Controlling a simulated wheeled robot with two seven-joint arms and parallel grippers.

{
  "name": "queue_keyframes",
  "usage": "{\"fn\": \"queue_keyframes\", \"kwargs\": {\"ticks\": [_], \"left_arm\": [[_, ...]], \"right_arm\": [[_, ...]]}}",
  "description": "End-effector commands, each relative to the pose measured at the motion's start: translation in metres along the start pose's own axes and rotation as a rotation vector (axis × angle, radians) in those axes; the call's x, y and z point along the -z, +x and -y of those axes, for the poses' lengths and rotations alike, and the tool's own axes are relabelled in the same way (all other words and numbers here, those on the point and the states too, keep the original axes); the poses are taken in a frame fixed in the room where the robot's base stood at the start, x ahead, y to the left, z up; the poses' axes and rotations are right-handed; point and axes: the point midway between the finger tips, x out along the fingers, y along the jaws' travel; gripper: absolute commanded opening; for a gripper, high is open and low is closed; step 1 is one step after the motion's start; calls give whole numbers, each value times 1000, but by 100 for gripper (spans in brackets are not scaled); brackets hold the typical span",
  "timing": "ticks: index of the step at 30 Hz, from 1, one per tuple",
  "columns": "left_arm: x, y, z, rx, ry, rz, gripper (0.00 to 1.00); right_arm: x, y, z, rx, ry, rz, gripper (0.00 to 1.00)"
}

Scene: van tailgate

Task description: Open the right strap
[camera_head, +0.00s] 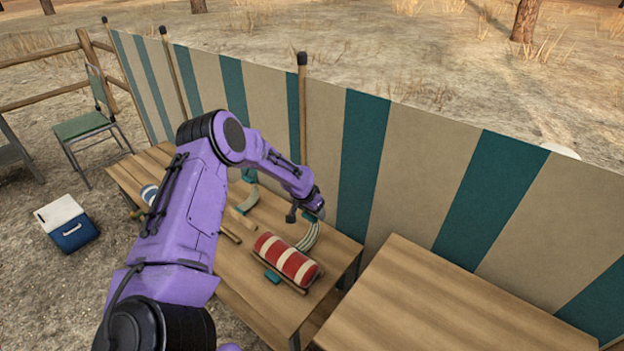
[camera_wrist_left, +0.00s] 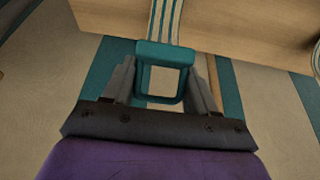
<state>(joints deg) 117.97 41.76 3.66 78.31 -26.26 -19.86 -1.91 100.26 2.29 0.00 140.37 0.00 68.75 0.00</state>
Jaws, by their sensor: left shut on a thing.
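The right strap (camera_head: 309,236) is a pale, dark-striped band that curves up from the table beyond the right end of a red-and-white striped roll (camera_head: 286,260). My left gripper (camera_head: 308,212) is above the table at its upper end. In the left wrist view, the gripper (camera_wrist_left: 163,72) is shut on the strap's teal loop (camera_wrist_left: 166,53), with one finger at each side. The striped band (camera_wrist_left: 165,20) runs from the loop toward the wooden tabletop. Another strap (camera_head: 248,202) with a teal end stands curved farther left, partly behind my arm. My right gripper is out of view.
The roll rests in a wooden cradle on the table (camera_head: 345,251), with a small teal piece (camera_head: 272,277) beside it. A striped windbreak (camera_head: 325,150) stands close behind. A second wooden table (camera_head: 440,310) is at right. A cooler (camera_head: 70,232) and chair (camera_head: 82,125) are at left.

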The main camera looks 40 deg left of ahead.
Motion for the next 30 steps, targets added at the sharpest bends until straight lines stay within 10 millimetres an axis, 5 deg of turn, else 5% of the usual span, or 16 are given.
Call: {"fn": "queue_keyframes", "kwargs": {"ticks": [14,15,16,30], "left_arm": [[1,1,3,4,-4,-6,2],[1,1,3,4,-4,-6,60],[1,1,3,4,-4,-6,68],[2,-5,-2,0,3,-3,68]], "right_arm": [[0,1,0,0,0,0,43],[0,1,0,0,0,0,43],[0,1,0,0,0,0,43],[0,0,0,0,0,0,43]]}}
